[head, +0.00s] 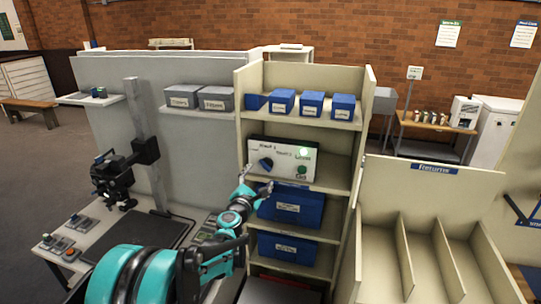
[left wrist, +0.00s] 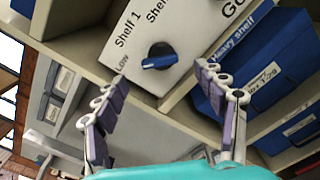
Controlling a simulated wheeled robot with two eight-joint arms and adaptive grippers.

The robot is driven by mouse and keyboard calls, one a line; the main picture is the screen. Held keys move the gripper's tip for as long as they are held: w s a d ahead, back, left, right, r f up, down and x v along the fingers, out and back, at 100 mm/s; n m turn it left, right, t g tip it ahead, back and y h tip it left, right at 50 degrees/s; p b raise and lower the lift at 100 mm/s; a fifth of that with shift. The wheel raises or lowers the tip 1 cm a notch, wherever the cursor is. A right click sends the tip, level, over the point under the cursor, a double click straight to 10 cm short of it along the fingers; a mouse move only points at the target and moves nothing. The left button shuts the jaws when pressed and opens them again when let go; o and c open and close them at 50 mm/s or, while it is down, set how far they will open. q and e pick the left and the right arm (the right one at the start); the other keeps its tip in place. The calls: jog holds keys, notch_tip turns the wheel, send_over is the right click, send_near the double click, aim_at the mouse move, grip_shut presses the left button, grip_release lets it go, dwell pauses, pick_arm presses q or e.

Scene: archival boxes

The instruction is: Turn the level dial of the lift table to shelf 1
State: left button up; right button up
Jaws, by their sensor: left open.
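The level dial (head: 266,163) is a blue knob on a white control panel (head: 285,154) set in the shelf unit. In the left wrist view the dial (left wrist: 160,57) shows whole, with a pale mark at its left end toward the "Low" label (left wrist: 122,62). The "Shelf 1" label (left wrist: 127,30) lies above that. My left gripper (head: 260,177) is open in front of the panel. In the left wrist view its fingers (left wrist: 155,78) stand apart to either side below the dial, with nothing between them. My right gripper is not in view.
A green light and button (head: 302,172) sit at the panel's right. Blue boxes (head: 292,204) fill the shelves below, smaller ones (head: 311,103) the shelf above. An empty divided return bin (head: 420,245) stands to the right. A worktable with a black mat (head: 150,243) is at left.

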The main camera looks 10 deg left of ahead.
aim_at(265, 167)
pick_arm(q)
jog(key=w+b, duration=0.1)
jog(key=w, duration=0.6)
jog(key=shift+d+f, duration=0.1)
jog(key=shift+d, duration=0.05)
jog(key=shift+w, duration=0.4)
jog(key=shift+c, duration=0.3)
jog(key=c, duration=1.1)
